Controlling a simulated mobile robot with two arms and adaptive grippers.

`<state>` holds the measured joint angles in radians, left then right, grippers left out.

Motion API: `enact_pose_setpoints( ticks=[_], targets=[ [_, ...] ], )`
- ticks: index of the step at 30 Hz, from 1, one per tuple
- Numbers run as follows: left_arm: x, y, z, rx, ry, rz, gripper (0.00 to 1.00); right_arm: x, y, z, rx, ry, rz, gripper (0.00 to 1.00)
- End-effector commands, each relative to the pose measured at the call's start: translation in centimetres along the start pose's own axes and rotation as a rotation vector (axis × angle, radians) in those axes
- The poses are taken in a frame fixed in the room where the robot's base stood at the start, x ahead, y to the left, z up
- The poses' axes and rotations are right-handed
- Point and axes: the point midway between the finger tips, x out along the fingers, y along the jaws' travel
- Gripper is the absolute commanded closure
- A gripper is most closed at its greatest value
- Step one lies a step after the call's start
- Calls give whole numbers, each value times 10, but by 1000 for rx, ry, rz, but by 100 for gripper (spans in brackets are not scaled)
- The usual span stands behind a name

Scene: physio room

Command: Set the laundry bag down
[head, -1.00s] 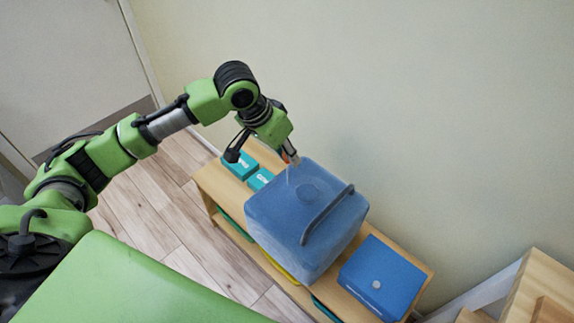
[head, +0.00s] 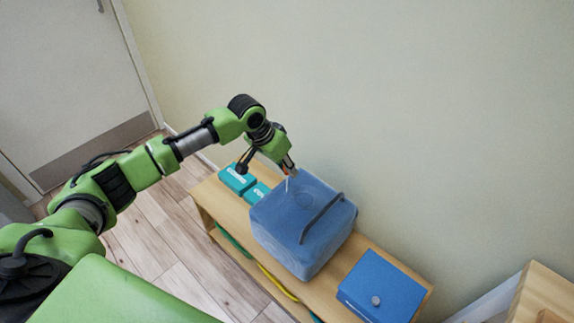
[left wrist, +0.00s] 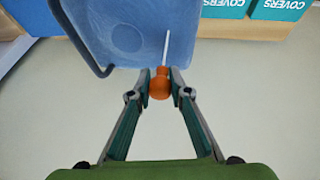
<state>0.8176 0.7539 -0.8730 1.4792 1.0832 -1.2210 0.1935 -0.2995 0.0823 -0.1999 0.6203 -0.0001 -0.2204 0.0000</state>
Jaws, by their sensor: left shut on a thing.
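The laundry bag (head: 285,230) is a blue, boxy soft bag with a dark strap handle on its right side. It appears upright over the middle of a low wooden bench (head: 222,203); I cannot tell whether its base touches the bench top. My left gripper (head: 289,168) is at the bag's back-left top edge, shut on an orange toggle. In the left wrist view the fingers (left wrist: 160,75) pinch this orange toggle (left wrist: 159,88), and a white cord runs from it over the blue bag (left wrist: 115,40). My right gripper is not in view.
Two teal boxes (head: 236,180) marked "covers" sit left of the bag on the bench. A blue lidded box (head: 383,285) with a round knob stands to its right. The wall (head: 430,130) is close behind. Wooden furniture (head: 530,290) is at lower right.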

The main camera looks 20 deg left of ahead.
Motion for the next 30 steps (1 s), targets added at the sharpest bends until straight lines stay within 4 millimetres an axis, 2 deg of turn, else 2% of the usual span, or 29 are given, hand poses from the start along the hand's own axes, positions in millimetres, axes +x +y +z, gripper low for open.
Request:
enact_pose_setpoints(
  ticks=[5,11,12,13,24,26,30],
  targets=[
    [14,0,4,0,6,4,100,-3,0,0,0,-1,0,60],
    [17,0,6,1,5,5,100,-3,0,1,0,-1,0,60],
    [21,-1,12,2,-10,1,74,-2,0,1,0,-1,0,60],
    [21,-1,12,2,-10,1,66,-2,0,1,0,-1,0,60],
    [18,-2,11,1,-6,1,65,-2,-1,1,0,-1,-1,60],
    [13,-2,10,1,-5,0,65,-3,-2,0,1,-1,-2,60],
    [-9,-2,9,1,-3,0,65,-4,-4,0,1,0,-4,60]
  ],
)
